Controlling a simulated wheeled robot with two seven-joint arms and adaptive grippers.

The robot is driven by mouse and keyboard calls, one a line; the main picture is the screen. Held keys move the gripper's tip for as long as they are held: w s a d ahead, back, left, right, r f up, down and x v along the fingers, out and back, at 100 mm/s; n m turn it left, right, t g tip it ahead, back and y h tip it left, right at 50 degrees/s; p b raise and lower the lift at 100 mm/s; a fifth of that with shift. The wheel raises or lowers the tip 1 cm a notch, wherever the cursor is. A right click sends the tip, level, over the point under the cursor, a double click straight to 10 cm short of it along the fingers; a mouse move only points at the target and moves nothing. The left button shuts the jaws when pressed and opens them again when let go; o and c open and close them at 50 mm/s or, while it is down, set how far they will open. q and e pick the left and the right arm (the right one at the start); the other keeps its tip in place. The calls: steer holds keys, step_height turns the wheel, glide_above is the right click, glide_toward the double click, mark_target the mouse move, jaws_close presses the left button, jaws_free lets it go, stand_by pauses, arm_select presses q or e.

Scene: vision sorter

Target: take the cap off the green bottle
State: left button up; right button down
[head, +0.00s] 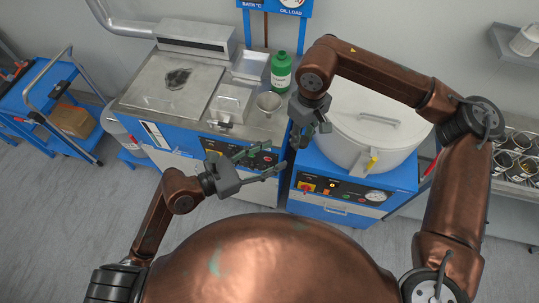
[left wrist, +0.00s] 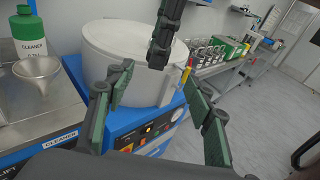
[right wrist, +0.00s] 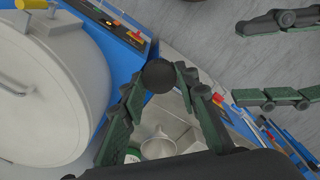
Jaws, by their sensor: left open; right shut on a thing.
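The green bottle (head: 281,75), with a white label, stands upright at the back right of the steel worktop; its narrow green neck shows bare in the head view. My right gripper (head: 303,138) is in front of the bottle, above the gap between the two blue units. It is shut on a small round dark cap (right wrist: 158,75), held clear of the bottle between its fingertips. My left gripper (head: 274,160) is open and empty, just left of and below the right one.
A metal funnel (head: 269,102) stands on the worktop (head: 150,97) in front of the bottle. A large white lidded drum (head: 375,125) sits on the blue unit at right. A blue cart (head: 40,95) with a cardboard box stands at far left. Open grey floor lies in front.

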mark_target(306, 142)
arm_select(q)
steer(key=x, duration=1.2)
steer(key=shift+c, duration=0.7)
steer(key=shift+s+r, duration=0.1)
steer(key=c, duration=1)
steer(key=shift+s+d, duration=0.1)
steer(key=shift+s, duration=0.05)
steer(key=shift+c, duration=0.3)
arm_select(e)
steer(key=c, duration=1.4)
jaws_free()
steer(key=shift+w, duration=0.15)
steer(key=shift+r, duration=0.1)
